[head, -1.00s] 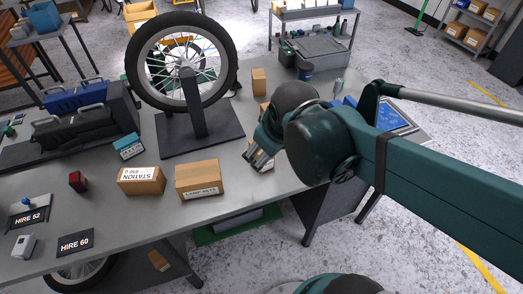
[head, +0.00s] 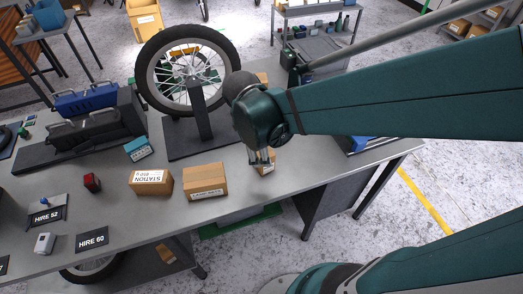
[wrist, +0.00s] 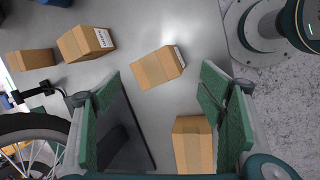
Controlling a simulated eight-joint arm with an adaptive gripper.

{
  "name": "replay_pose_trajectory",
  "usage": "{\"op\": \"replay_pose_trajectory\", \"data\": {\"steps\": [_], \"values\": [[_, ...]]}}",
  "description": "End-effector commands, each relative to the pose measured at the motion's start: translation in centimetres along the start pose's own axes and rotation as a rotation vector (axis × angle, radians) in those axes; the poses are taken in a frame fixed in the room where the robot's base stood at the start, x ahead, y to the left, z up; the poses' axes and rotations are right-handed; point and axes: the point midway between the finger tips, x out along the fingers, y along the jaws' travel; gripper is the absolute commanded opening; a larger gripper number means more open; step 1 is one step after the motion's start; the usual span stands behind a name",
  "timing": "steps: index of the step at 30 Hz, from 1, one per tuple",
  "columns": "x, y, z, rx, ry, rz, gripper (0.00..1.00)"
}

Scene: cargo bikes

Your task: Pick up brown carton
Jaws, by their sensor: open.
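Several brown cartons stand on the grey workbench, and I cannot tell which one the task means. My gripper (head: 262,160) points down, open and empty, in front of or just above a small carton (head: 268,169), partly hiding it. The wrist view also shows a carton at the lower right (wrist: 193,146) and two at the upper left (wrist: 85,43) (wrist: 32,59).
A bike wheel (head: 187,68) on a dark stand (head: 201,110) rises left of my gripper. Bare bench (head: 120,213) lies in front of the cartons.

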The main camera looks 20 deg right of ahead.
Motion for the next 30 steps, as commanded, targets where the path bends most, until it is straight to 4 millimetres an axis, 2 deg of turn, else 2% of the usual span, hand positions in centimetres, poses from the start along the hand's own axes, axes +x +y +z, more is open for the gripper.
{"op": "replay_pose_trajectory", "data": {"steps": [18,30], "values": [[1.3,1.0,-1.9,-0.461,-0.151,-0.108,0.69],[1.9,0.8,-2.1,-0.540,-0.174,-0.132,0.69]]}}
